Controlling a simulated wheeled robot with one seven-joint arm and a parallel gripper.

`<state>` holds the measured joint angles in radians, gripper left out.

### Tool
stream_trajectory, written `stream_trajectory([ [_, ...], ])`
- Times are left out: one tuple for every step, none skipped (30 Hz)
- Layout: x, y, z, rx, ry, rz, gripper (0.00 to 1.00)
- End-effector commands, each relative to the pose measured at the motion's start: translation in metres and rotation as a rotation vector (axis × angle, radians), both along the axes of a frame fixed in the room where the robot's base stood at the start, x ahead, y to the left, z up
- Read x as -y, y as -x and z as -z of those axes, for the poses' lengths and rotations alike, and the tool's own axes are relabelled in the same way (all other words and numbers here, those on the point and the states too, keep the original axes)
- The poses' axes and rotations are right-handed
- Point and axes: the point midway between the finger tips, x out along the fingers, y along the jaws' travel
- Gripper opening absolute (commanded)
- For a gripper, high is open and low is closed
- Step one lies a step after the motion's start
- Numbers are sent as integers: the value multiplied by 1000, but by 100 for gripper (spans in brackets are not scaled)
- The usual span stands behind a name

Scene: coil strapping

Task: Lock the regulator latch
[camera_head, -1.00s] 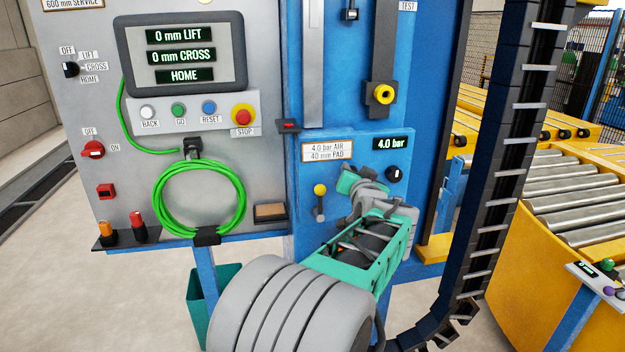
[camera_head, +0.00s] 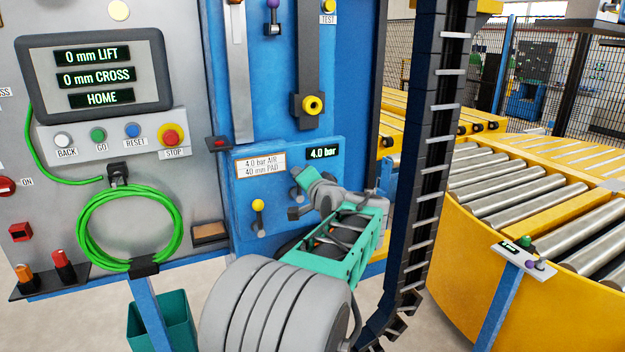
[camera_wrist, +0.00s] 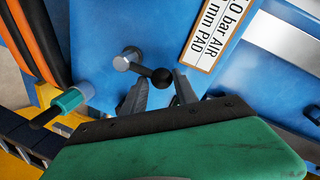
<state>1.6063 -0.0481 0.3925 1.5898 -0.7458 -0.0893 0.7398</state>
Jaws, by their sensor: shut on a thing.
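My gripper (camera_head: 301,194) reaches the blue regulator panel from the lower right in the head view. In the wrist view its two grey fingers (camera_wrist: 159,84) close about a dark ball-ended lever (camera_wrist: 162,77), apparently the regulator latch. The lever stands out from a round grey pivot (camera_wrist: 127,60) on the panel, below the label's right end. The fingers partly hide the lever, and its contact with them is hard to see. The readout (camera_head: 322,153) shows 4.0 bar. The regulator's black knob is hidden behind my gripper in the head view.
A yellow-ball lever (camera_head: 258,207) is left of my gripper. The label (camera_head: 260,163) reads 4.0 bar AIR, 40 mm PAD. A teal-collared black handle (camera_wrist: 62,104) shows in the wrist view. A cable chain (camera_head: 430,170) and roller conveyor (camera_head: 520,205) stand right.

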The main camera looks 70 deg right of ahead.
Motion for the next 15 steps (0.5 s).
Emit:
stream_trajectory([
  [-2, -3, 14, -1, -32, -7, 0],
  [-2, -3, 14, 0, -33, -8, 0],
  [-3, -3, 14, 0, -33, -9, 0],
  [-3, -3, 14, 1, -34, -8, 0],
  [-3, -3, 14, 1, -34, -8, 0],
  [-3, -3, 14, 1, -34, -8, 0],
  [-3, -3, 14, 0, -33, -9, 0],
  [-3, -3, 14, 0, -33, -9, 0],
  [-3, -3, 14, 0, -33, -9, 0],
  [-3, -3, 14, 0, -33, -9, 0],
  [-3, -3, 14, 0, -33, -9, 0],
  [-3, -3, 14, 0, -33, -9, 38],
  [-3, -3, 14, 0, -33, -9, 40],
  [-2, -2, 14, -1, -32, -8, 43],
  [-2, -2, 13, 0, -31, -6, 46],
])
